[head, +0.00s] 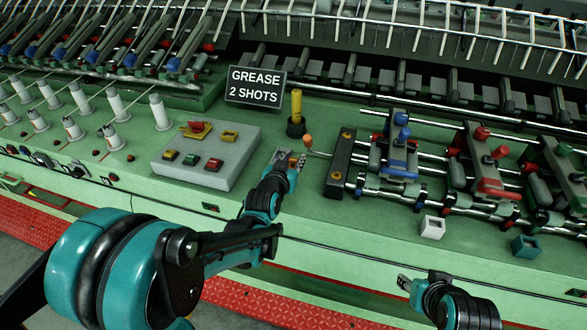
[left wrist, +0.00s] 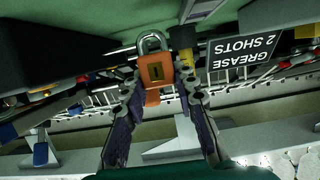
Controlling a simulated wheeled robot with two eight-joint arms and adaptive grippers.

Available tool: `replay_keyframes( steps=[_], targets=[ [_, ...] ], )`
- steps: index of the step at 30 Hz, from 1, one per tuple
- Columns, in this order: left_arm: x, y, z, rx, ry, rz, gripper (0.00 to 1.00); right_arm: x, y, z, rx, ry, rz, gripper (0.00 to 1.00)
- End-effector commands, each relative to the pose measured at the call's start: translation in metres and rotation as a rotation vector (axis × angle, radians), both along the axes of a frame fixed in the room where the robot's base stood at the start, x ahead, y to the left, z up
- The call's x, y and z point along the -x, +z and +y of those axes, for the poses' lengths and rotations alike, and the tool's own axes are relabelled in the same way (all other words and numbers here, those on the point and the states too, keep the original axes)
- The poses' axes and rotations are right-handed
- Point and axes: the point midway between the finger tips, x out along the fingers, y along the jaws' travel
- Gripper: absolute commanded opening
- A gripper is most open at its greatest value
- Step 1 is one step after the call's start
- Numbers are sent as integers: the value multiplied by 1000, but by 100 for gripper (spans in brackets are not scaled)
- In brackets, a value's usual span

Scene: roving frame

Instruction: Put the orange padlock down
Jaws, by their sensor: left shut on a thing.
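The orange padlock (left wrist: 155,72) shows in the left wrist view, with its keyhole face toward the camera and its silver shackle at the top. My left gripper (left wrist: 158,95) is shut on it, one finger at each side. In the head view my left gripper (head: 288,161) is over the green machine deck, just right of the grey control box; the padlock is mostly hidden there. Its height above the deck is hard to judge. My right gripper (head: 404,283) is near the deck's front edge at lower right; its finger opening cannot be made out.
The grey control box (head: 225,172) has buttons and a red knob. A yellow grease cylinder (head: 296,105) and the sign (head: 255,88) stand behind. Rails with a black block (head: 340,165) lie to the right. A white block (head: 432,227) and teal block (head: 524,246) sit near the front.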

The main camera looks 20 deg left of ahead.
Motion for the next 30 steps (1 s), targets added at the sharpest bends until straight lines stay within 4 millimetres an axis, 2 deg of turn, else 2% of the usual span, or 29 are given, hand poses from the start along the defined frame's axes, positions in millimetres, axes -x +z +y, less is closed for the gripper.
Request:
replay_keyframes(
  steps=[3,5,17,18,20,30],
  targets=[
    [0,-22,0,0,0,0,0,0,-10,0,0,0,0,40],
    [0,-29,0,0,0,0,0,0,-13,0,0,0,0,40],
    [0,-34,-1,0,0,0,0,0,-16,0,0,0,0,40],
    [0,-34,-1,0,0,0,36,0,-16,0,0,0,0,40],
    [0,-33,-1,0,0,0,49,0,-15,0,0,0,0,40],
    [0,-30,-1,0,0,0,49,0,-12,0,0,0,0,40]
  ],
)
